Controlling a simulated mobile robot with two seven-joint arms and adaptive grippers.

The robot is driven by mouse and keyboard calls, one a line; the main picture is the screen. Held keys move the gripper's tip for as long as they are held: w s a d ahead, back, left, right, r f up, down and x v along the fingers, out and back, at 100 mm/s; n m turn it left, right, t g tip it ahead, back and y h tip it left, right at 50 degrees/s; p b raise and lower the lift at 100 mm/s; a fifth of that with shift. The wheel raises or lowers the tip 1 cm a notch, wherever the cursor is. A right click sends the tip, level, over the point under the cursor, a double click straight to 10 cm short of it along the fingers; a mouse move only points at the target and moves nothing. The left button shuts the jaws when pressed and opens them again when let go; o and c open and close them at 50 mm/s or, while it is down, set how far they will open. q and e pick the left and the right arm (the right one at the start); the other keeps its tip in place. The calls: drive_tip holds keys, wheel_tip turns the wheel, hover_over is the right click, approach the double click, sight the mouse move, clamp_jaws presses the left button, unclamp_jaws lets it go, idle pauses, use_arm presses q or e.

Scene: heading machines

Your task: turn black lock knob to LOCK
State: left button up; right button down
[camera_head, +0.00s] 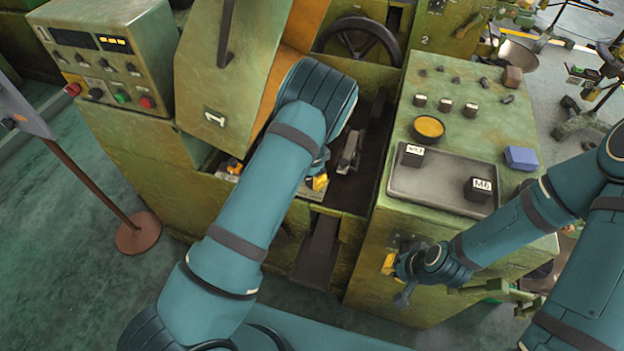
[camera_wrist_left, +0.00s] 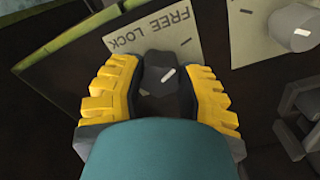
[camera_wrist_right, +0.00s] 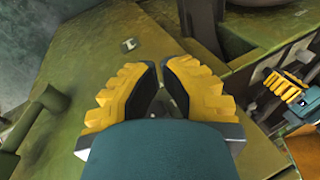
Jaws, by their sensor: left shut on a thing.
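The black lock knob (camera_wrist_left: 165,88) sits under a pale label plate (camera_wrist_left: 150,38) reading FREE and LOCK in the left wrist view. A short white mark shows on the knob; it slants, and I cannot tell which word it points to. My left gripper (camera_wrist_left: 157,70) has its yellow fingers on both sides of the knob, shut on it. In the head view my left arm hides the knob; yellow finger parts show beside the arm's end. My right gripper (camera_wrist_right: 161,65) has its fingertips together, empty, above a green machine surface. It also shows in the head view (camera_head: 390,263), beside the right cabinet.
A second grey knob (camera_wrist_left: 300,40) on its own plate is close to the right of my left gripper. A grey tray (camera_head: 440,183) with dark blocks tops the right cabinet. A control box (camera_head: 105,60) stands at left; a post with a round base (camera_head: 138,233) stands on the floor.

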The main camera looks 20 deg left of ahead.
use_arm(q)
drive_tip(key=n+b, duration=0.1)
drive_tip(key=n, duration=0.5)
clamp_jaws()
drive_tip(key=n, duration=0.7)
drive_tip(key=shift+n, duration=0.3)
drive_tip(key=n, duration=0.3)
drive_tip(key=shift+n, duration=0.3)
drive_tip(key=n, duration=0.3)
drive_tip(key=shift+n, duration=0.3)
drive_tip(key=n, duration=0.6)
drive_tip(key=shift+p, duration=0.4)
drive_tip(key=shift+n, duration=0.3)
drive_tip(key=o, duration=1.2)
unclamp_jaws()
